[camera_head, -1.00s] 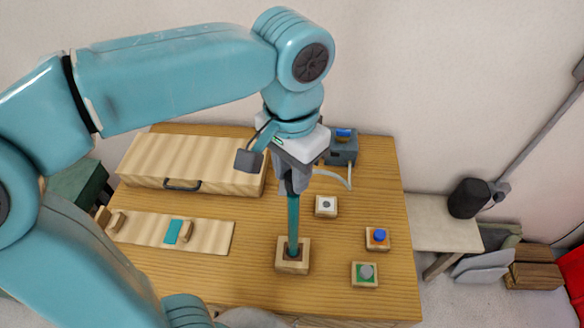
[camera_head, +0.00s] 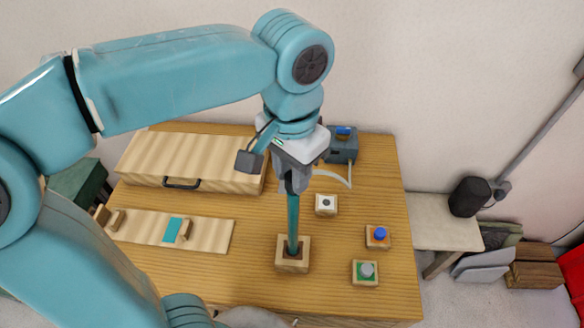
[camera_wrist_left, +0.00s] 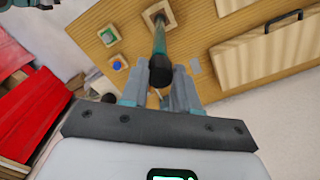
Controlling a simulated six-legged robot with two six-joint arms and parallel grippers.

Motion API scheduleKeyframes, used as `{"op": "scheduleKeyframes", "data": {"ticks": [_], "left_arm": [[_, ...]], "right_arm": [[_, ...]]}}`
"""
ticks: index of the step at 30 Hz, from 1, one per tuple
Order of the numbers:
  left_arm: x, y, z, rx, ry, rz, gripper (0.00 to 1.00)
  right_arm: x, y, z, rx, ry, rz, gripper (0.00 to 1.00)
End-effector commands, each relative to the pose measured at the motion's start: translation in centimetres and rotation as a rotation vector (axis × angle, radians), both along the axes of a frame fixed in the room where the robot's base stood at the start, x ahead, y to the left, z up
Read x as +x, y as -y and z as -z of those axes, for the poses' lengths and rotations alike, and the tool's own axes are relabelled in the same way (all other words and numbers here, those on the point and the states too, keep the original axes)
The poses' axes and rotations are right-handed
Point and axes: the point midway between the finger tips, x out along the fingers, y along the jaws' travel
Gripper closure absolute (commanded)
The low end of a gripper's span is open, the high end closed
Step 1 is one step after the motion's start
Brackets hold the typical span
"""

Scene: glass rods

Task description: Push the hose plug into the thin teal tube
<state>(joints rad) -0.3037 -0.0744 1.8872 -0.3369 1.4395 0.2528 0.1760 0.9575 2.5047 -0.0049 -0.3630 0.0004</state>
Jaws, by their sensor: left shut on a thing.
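The thin teal tube (camera_head: 293,222) stands upright with its lower end in a square wooden block (camera_head: 281,264) near the table's front. My left gripper (camera_head: 293,187) is above it, with its fingers around the tube's upper end. In the left wrist view the tube (camera_wrist_left: 159,42) runs from its block to a dark end between the fingers of the left gripper (camera_wrist_left: 161,70). A pale hose (camera_head: 335,177) curves from a grey-blue box (camera_head: 343,151) at the back toward the area behind my left gripper. I cannot make out its plug. My right gripper is not in view.
A wooden box with a dark handle (camera_head: 200,160) stands at the back left. A pale board with a teal patch (camera_head: 172,231) lies before it. Small blocks with a white top (camera_head: 326,203), blue knob (camera_head: 378,235) and grey knob (camera_head: 366,271) stand to the right.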

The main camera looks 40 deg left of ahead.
Motion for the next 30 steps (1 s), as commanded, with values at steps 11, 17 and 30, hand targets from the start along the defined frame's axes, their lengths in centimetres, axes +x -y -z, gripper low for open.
{"op": "scheduleKeyframes", "data": {"ticks": [11, 17, 30], "left_arm": [[0.0, 0.0, 0.9, 0.0, 0.0, 0.0, 1.0], [0.0, 0.0, 1.3, 0.0, 0.0, 0.0, 1.0], [-0.1, 0.0, 1.7, 0.002, -0.006, 0.001, 0.6]], "right_arm": [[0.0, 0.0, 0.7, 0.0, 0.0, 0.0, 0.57], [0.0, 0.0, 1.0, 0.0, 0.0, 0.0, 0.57], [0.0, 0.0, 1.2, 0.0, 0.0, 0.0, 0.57]]}}
